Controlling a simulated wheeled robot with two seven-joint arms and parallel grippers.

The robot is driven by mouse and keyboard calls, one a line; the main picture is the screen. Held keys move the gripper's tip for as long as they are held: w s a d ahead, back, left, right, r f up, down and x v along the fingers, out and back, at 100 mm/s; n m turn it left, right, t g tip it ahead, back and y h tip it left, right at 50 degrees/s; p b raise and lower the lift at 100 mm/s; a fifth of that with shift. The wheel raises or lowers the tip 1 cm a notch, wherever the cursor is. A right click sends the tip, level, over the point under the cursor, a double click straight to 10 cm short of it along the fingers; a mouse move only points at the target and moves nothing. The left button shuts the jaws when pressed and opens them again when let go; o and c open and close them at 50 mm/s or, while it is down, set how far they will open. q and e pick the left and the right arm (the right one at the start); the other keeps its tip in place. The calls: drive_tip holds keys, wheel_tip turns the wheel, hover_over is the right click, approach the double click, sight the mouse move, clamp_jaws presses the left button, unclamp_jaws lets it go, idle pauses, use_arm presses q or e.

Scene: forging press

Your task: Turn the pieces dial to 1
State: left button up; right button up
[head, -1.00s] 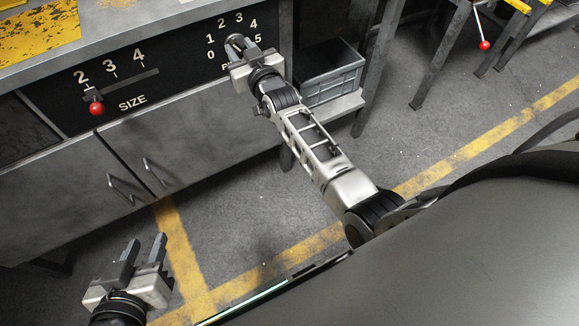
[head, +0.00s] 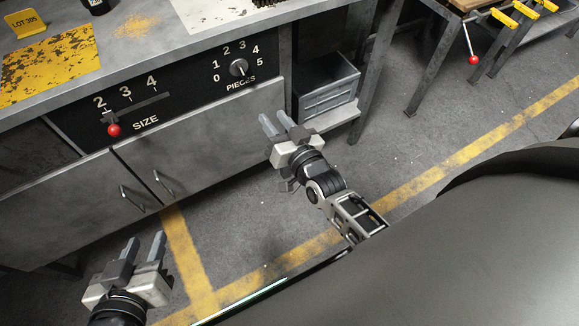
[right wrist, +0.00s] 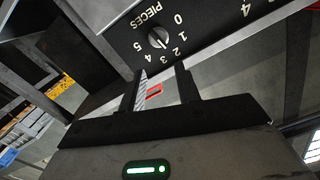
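The pieces dial (head: 238,68) is a small round knob with a pale mark, on the black panel (head: 190,76) with numbers 0 to 5 around it. It also shows in the right wrist view (right wrist: 158,38), clear of the fingers; I cannot tell surely which number its mark points at. My right gripper (head: 273,118) is open and empty, below and to the right of the dial, apart from it. Its two spread fingers show in the right wrist view (right wrist: 160,82). My left gripper (head: 146,242) is open and empty, low at the left over the floor.
A size slider with a red knob (head: 114,130) is left of the dial, near 2. Cabinet doors (head: 200,148) with handles are below the panel. A grey bin (head: 330,90) stands on a shelf to the right. The floor beside my right gripper is clear.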

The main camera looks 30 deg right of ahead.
drive_tip(key=s+a+f+n+g+y, duration=0.1)
drive_tip(key=s+a+n+g, duration=0.1)
drive_tip(key=s, duration=0.5)
drive_tip(key=s+a+f+n+g+y, duration=0.1)
drive_tip(key=s+a+n+g, duration=0.1)
drive_tip(key=s, duration=0.6)
drive_tip(key=n+g, duration=0.1)
drive_tip(key=g, duration=0.1)
drive_tip(key=shift+s+a+g+y, duration=0.25)
drive_tip(key=shift+a+g+y, duration=0.05)
drive_tip(key=shift+a+g, duration=0.1)
